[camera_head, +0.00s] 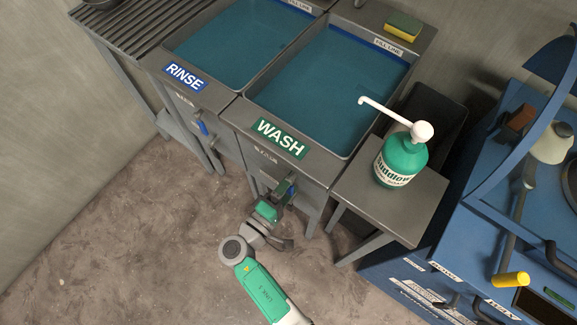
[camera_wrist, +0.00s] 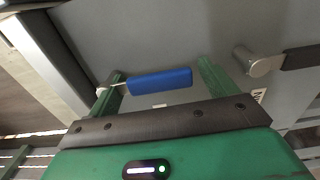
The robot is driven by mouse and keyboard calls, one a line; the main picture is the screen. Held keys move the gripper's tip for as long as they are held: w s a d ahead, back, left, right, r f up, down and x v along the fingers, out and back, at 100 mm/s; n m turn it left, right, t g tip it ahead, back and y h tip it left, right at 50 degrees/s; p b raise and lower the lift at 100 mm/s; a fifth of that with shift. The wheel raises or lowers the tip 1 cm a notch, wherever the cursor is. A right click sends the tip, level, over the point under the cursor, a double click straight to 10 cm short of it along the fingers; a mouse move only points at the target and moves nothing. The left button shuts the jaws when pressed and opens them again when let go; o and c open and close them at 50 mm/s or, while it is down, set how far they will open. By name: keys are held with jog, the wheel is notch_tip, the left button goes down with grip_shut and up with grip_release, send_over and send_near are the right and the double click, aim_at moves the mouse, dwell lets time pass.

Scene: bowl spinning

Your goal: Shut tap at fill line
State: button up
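The WASH basin (camera_head: 252,108) holds blue-green water (camera_head: 325,85), and a FILL LINE label (camera_head: 388,47) is on its back edge. I cannot tell exactly how the water stands against the line. Under its front is a tap with a blue handle (camera_head: 292,190), which also shows in the wrist view (camera_wrist: 160,81). My gripper (camera_head: 281,196) is at this tap. In the wrist view my gripper (camera_wrist: 162,82) is open, with one green finger on each side of the handle. The left finger is close to the handle's metal end; contact is unclear.
The RINSE basin (camera_head: 172,62) to the left also holds water and has its own blue tap handle (camera_head: 202,127). A green pump bottle (camera_head: 401,158) stands on the side table (camera_head: 425,205) at right. A sponge (camera_head: 403,25) lies behind. The floor (camera_head: 130,230) in front is clear.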

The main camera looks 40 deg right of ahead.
jog(key=p+v, duration=0.1)
jog(key=v, duration=0.6)
jog(key=shift+a, duration=0.4)
jog(key=shift+s, duration=0.1)
